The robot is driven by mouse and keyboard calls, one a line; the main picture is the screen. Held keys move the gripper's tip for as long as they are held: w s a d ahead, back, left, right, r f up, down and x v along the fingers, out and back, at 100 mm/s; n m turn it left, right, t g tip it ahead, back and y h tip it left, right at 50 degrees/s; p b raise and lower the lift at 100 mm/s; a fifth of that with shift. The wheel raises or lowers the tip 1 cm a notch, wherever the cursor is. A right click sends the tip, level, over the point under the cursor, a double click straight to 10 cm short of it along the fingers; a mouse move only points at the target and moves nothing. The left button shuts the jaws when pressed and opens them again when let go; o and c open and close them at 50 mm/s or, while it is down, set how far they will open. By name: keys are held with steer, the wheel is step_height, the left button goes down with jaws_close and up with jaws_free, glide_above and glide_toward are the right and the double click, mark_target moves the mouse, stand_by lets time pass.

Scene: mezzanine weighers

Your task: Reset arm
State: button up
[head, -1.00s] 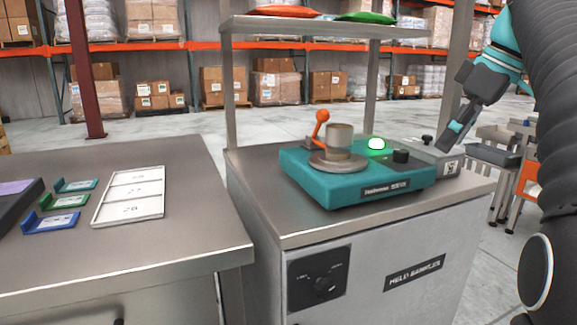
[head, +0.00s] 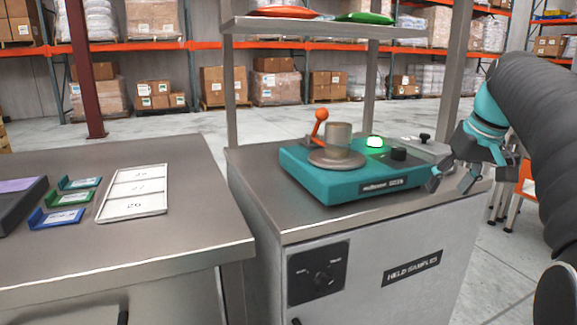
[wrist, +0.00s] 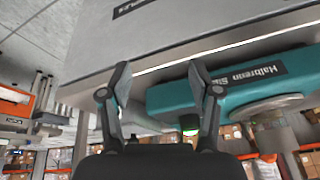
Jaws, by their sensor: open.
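My gripper (head: 456,181) is open and empty in the head view, at the right front corner of the cabinet with the "Held samples" label. Its two fingers also show spread apart in the wrist view (wrist: 161,95), with nothing between their tips. The teal weigher (head: 338,178) stands on the cabinet top to the left of the gripper, with a grey cup (head: 340,139) on its round pan and a lit green lamp (head: 375,142). The weigher also shows in the wrist view (wrist: 215,92), which looks tilted or upside down.
A steel shelf (head: 320,28) above the weigher carries red and green packs. A steel table (head: 190,225) at left holds a numbered white tray (head: 135,213) and several coloured holders. A grey box (head: 415,146) sits behind the weigher. Floor shows at far right.

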steer(key=s+a+f, duration=0.8)
steer(key=s+f, duration=0.2)
steer(key=s, duration=0.1)
steer(key=s+a+f+t+h, duration=0.1)
steer(key=s+a+f, duration=0.7)
steer(key=s+f, duration=0.2)
steer(key=shift+s+m, duration=0.3)
steer(key=shift+s, duration=0.55)
